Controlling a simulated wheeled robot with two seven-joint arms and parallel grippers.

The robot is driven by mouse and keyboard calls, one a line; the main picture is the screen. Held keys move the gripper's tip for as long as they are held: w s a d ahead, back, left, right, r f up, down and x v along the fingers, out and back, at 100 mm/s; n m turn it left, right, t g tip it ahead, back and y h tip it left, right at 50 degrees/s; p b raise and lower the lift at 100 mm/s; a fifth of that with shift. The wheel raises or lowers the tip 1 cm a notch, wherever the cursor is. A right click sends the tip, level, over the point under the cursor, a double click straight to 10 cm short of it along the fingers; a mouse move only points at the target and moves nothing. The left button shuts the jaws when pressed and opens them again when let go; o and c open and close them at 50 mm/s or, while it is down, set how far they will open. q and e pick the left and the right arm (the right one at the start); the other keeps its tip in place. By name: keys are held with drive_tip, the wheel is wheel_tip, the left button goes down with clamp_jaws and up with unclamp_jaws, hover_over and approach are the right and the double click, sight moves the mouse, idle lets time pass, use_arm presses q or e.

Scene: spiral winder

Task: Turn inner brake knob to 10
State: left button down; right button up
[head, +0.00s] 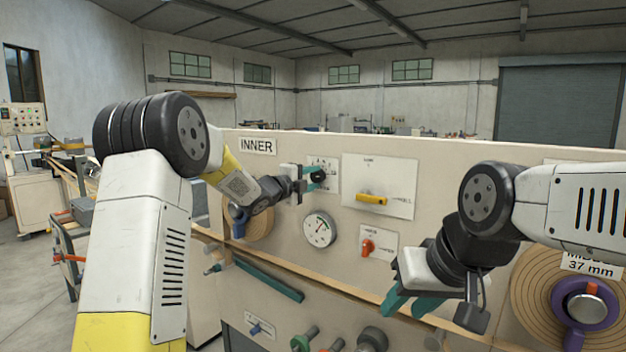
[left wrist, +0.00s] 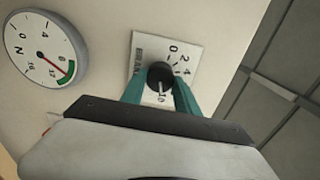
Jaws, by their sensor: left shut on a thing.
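The black inner brake knob (head: 318,177) sits on a white scale plate (head: 331,165) right of the INNER label (head: 257,146). My left gripper (head: 312,174) has its teal fingers on either side of the knob and is shut on it. In the left wrist view the knob (left wrist: 160,75) lies between the fingertips, and its white mark appears to point toward the 10 on the plate (left wrist: 143,50). The fingers hide part of the scale. My right gripper (head: 411,304) is open and empty, in front of the panel at the lower right.
A round gauge (head: 319,229) is below the knob; its needle is near the green band in the left wrist view (left wrist: 44,47). A yellow handle (head: 371,199) and red switch (head: 368,247) are to the right. A purple-hub spool (head: 584,303) is at the far right.

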use_arm(q)
drive_tip(key=shift+f, duration=0.1)
drive_tip(key=c, duration=0.9)
unclamp_jaws()
drive_tip(key=v, duration=0.8)
